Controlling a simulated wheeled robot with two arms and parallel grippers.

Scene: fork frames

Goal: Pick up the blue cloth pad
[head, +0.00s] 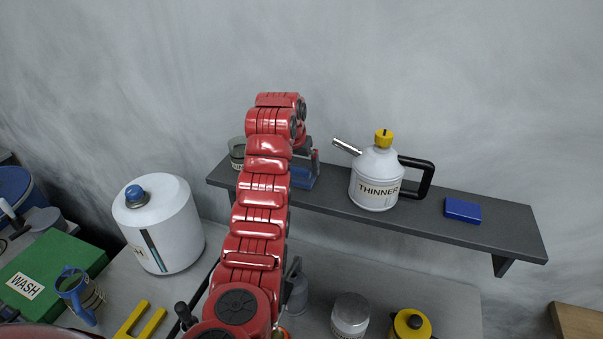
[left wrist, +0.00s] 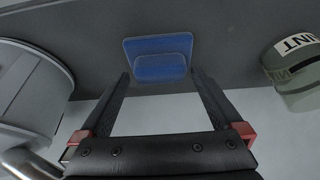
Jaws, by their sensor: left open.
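A blue pad (left wrist: 155,62), flat with rounded corners and a smaller raised part, lies on the dark grey shelf (left wrist: 225,38) in the left wrist view. In the head view the pad (head: 303,178) is partly hidden behind my left arm, between a grey-green jar (head: 237,150) and the white THINNER can (head: 377,180). My left gripper (left wrist: 160,76) is open and empty. Its fingertips are just short of the pad, one toward each side of it. In the head view the gripper (head: 312,157) is mostly hidden by the red arm. My right gripper is not in view.
A darker blue block (head: 462,210) lies farther right on the shelf. The can's black handle and metal spout stick out. Below are a white tank (head: 158,223), a green WASH box (head: 45,270) and several containers. A grey wall stands behind.

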